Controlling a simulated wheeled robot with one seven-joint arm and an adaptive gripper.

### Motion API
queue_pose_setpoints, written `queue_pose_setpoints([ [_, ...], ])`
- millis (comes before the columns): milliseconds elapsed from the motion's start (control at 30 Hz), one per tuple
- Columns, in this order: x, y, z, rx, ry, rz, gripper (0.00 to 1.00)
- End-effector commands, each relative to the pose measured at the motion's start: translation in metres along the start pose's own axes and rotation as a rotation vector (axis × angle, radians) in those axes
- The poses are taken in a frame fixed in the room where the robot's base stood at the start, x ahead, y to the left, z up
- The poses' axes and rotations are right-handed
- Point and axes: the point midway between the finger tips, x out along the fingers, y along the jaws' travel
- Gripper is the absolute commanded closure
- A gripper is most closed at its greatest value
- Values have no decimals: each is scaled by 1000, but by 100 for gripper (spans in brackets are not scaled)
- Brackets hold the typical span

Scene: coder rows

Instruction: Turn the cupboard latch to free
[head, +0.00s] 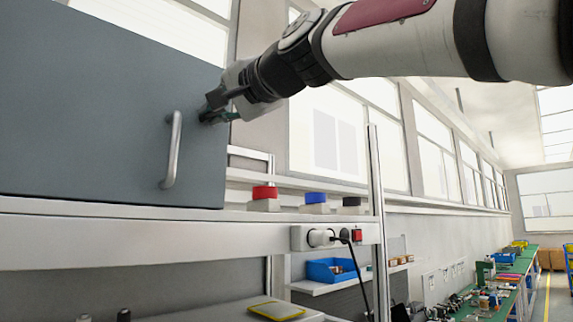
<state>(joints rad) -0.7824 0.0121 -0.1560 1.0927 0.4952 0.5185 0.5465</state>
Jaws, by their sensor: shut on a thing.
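The grey cupboard (95,120) stands on a white shelf at the left, its door face towards me. A silver bar handle (172,150) is upright near the door's right edge. My gripper (212,112) is at the door's right edge, just right of and above the handle, apart from it. The gripper is shut on the latch (220,117), of which only a dark greenish part shows between and beside the fingers. The fingers hide most of the latch, and I cannot tell its angle.
On the white shelf (120,232), right of the cupboard, stand a red button (264,192), a blue button (315,198) and a black button (351,202). A metal post (378,200) rises at the shelf's right end. Below are a socket strip (330,237) and a blue bin (332,270).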

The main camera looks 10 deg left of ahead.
Motion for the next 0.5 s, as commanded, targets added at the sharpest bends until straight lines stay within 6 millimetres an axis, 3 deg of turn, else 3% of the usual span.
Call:
queue_pose_setpoints([
  [500, 2, 3, 0, -492, 0, 2, 100],
])
